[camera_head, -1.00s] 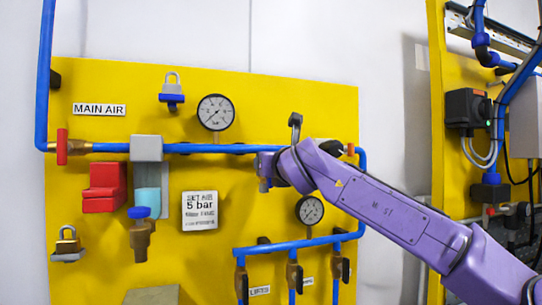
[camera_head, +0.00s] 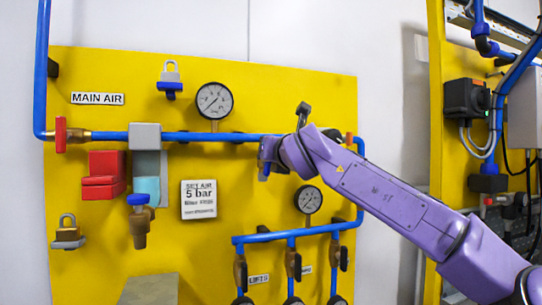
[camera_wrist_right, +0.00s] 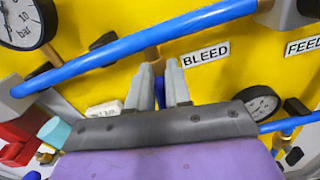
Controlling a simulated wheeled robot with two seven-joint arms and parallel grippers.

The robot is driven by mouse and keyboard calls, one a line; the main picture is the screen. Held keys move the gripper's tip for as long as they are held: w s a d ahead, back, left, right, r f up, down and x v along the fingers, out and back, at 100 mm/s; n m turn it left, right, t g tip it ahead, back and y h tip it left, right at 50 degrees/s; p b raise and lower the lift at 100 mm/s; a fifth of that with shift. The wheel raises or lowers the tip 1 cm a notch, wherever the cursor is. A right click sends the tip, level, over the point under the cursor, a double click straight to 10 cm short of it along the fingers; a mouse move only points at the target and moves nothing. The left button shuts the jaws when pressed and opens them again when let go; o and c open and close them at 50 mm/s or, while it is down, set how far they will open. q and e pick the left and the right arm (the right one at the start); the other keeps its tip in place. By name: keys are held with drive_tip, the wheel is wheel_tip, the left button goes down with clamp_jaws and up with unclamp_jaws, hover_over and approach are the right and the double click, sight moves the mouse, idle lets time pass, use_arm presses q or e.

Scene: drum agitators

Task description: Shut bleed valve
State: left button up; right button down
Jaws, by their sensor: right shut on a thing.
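The bleed valve sits under the blue main pipe beside the "BLEED" label (camera_wrist_right: 205,55) in the right wrist view. A bit of its brass body (camera_wrist_right: 152,55) shows beyond the fingers, and a blue part (camera_wrist_right: 160,92) shows between them. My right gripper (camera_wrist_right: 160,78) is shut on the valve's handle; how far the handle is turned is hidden. In the head view my right gripper (camera_head: 266,160) is at the main pipe, right of the upper gauge, and my arm and wrist hide the valve. My left gripper is not in view.
The blue main pipe (camera_head: 190,137) crosses the yellow panel (camera_head: 90,225). A pressure gauge (camera_head: 214,101) is above it, a smaller gauge (camera_head: 309,199) below. A red handle (camera_head: 61,134) and a padlock (camera_head: 68,230) are at left. Branch valves (camera_head: 293,263) hang at lower right.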

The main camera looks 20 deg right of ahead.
drive_tip(key=f+m+b, duration=0.1)
drive_tip(key=m+b, duration=0.2)
drive_tip(key=m, duration=0.2)
drive_tip(key=d+f+m+b, duration=0.1)
drive_tip(key=m+b, duration=0.2)
drive_tip(key=m, duration=0.2)
drive_tip(key=d+f+m+b, duration=0.1)
drive_tip(key=m+b, duration=0.2)
drive_tip(key=m, duration=0.2)
drive_tip(key=shift+w+d+m+b, duration=0.1)
drive_tip(key=shift+m+b, duration=0.25)
drive_tip(key=shift+m, duration=0.35)
drive_tip(key=c, duration=1.1)
unclamp_jaws()
drive_tip(key=shift+c, duration=0.2)
drive_tip(key=s+b, duration=0.5)
drive_tip(key=s, duration=0.5)
drive_tip(key=shift+s+d+b, duration=0.2)
drive_tip(key=shift+s+b, duration=0.1)
